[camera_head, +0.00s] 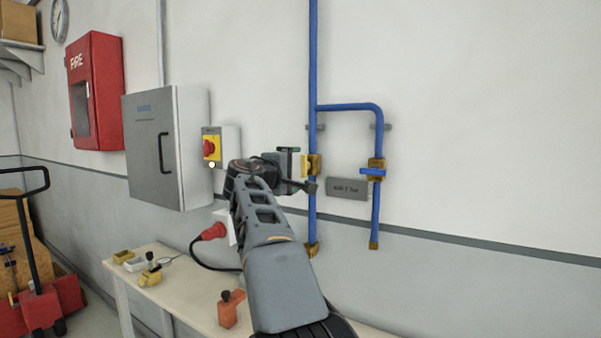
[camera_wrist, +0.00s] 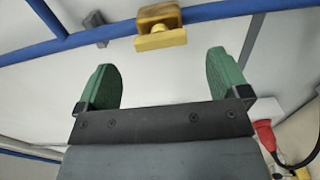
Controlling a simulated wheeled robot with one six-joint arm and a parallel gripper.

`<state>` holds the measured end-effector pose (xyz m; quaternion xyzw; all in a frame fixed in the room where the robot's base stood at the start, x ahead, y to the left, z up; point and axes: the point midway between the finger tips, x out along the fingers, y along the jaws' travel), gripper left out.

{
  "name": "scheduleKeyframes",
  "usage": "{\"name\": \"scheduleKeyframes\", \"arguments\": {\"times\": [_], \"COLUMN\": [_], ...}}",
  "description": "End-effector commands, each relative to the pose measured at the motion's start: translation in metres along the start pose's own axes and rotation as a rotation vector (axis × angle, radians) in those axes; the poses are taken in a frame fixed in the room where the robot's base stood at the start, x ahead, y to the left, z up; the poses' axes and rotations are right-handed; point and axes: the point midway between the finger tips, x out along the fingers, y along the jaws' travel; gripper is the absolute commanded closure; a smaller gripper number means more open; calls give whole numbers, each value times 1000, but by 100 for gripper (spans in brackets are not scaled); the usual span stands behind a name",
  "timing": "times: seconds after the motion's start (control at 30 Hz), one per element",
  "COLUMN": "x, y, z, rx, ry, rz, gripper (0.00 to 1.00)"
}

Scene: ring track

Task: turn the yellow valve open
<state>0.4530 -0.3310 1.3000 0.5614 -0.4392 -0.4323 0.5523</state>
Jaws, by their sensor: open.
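The yellow valve handle (camera_head: 305,165) sits at a brass valve body (camera_head: 315,165) on the left blue vertical pipe. In the wrist view the yellow handle (camera_wrist: 160,39) is a short bar lying along the pipe, in front of the brass body (camera_wrist: 158,14). My gripper (camera_head: 297,168) is right in front of the handle and partly overlaps it in the head view. In the wrist view my gripper (camera_wrist: 162,72) is open, with green finger pads wide apart. The handle lies just beyond the fingertips, roughly centred between them. No contact shows.
A second valve with a blue handle (camera_head: 373,171) is on the right pipe, with a grey sign (camera_head: 347,188) between the pipes. A red-knobbed switch (camera_head: 210,148) and grey cabinet (camera_head: 152,150) are to the left. A bench (camera_head: 185,300) with small parts stands below.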

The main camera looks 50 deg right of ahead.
Motion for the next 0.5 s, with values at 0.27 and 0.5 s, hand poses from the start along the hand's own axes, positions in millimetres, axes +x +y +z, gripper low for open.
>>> {"name": "scheduleKeyframes", "arguments": {"times": [0.27,0.5], "x": [-54,-77], "y": [-1,0], "z": [0,0], "rx": [0,0], "ry": [3,1], "rz": [1,0], "gripper": [6,6]}}
